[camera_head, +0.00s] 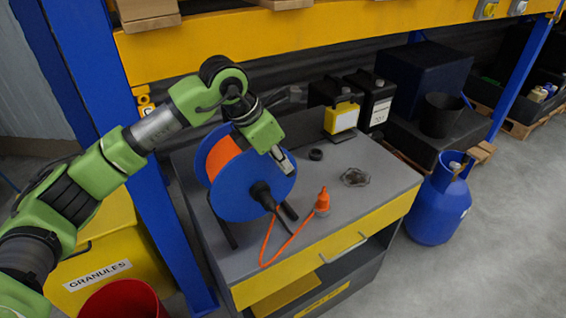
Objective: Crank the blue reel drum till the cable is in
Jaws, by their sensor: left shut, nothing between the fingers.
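The blue reel drum (229,197) stands on a dark stand on the grey cabinet top, with orange cable (222,153) wound between its discs. A loose length of cable (270,240) hangs over the near disc's side and runs along the top to an upright orange plug (322,201). A black hub or crank part (262,193) sticks out of the disc's face; I cannot make out its full shape. My left gripper (288,168) is shut and empty, at the disc's upper right edge, above the hub; I cannot tell whether it touches. My right gripper is out of view.
The cabinet (385,188) also carries a black ring (316,154) and a small dark coil (355,177). Black and yellow canisters (342,117) stand behind. A blue gas cylinder (437,208) stands right; a red bucket (122,300) and yellow granules bin (110,250) are left. A blue post (160,190) rises beside the reel.

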